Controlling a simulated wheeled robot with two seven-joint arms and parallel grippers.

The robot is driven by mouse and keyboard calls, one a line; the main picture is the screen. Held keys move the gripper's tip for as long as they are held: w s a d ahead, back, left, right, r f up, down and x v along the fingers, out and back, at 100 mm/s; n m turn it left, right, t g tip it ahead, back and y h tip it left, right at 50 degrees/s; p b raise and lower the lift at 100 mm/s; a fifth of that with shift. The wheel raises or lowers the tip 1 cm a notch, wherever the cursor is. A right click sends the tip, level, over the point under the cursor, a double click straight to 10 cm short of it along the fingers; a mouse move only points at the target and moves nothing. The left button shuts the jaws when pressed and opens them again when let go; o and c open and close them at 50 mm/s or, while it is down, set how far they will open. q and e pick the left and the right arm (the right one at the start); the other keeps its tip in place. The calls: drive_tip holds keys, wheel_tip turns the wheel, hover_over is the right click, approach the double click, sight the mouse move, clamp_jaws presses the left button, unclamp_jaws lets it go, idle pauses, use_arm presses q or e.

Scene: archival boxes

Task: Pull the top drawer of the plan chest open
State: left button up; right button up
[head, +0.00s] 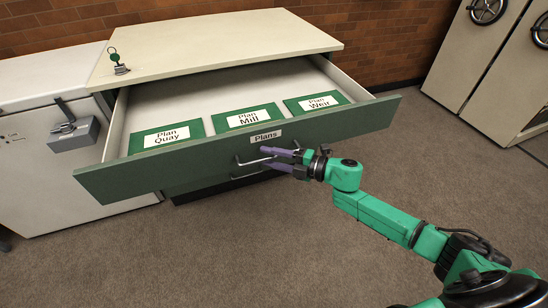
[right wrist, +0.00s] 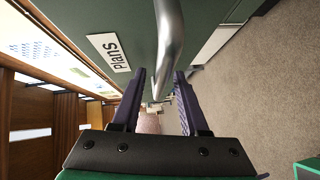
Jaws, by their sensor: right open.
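The plan chest (head: 215,45) has a cream top and a green drawer front (head: 150,180) labelled "Plans" (head: 266,137). Its top drawer is pulled well out, its inside visible. Three green-edged folders lie in it: Plan Quay (head: 166,136), Plan Mill (head: 248,117) and Plan Weir (head: 318,102). A metal bar handle (head: 242,162) is on the drawer front. My right gripper (head: 264,157) is at the handle with its purple fingers apart. In the right wrist view the handle (right wrist: 170,35) runs between the open fingers (right wrist: 160,72); contact cannot be told. My left gripper is out of view.
A key with a green tag (head: 118,62) stands on the chest top. A white cabinet with a grey padlock-like box (head: 75,133) is at the left. A cream safe with handwheels (head: 490,60) is at the right. Carpet (head: 270,250) in front is clear.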

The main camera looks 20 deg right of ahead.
drive_tip(key=v, duration=1.4)
drive_tip(key=shift+d+p, duration=0.2)
drive_tip(key=shift+p, duration=0.2)
drive_tip(key=shift+s, duration=0.15)
